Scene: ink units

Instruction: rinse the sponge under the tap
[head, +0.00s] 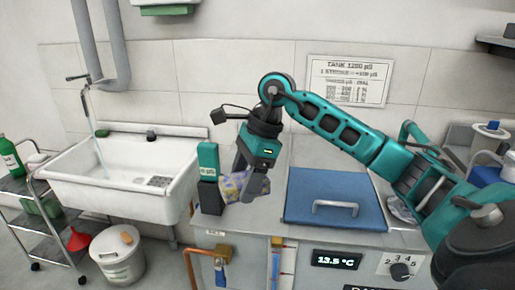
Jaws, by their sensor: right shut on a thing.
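The sponge (231,188), yellow with purple-blue blotches, is between the fingers of my right gripper (246,190). The gripper points down and is shut on it, over the counter's left front part; a finger hides part of the sponge. Whether the sponge touches the counter is hard to tell. The tap (80,78) is on the wall at the left, above the white sink (117,203). A thin pale blue stream (99,146) runs from it into the basin. The gripper is to the right of the sink, well apart from the stream. My left gripper is out of view.
A teal and black block (208,160) stands between sponge and sink. A blue lid (334,190) with a handle lies right of the gripper. A bucket (118,262) and a trolley (47,238) stand by the sink. The air above the basin is clear.

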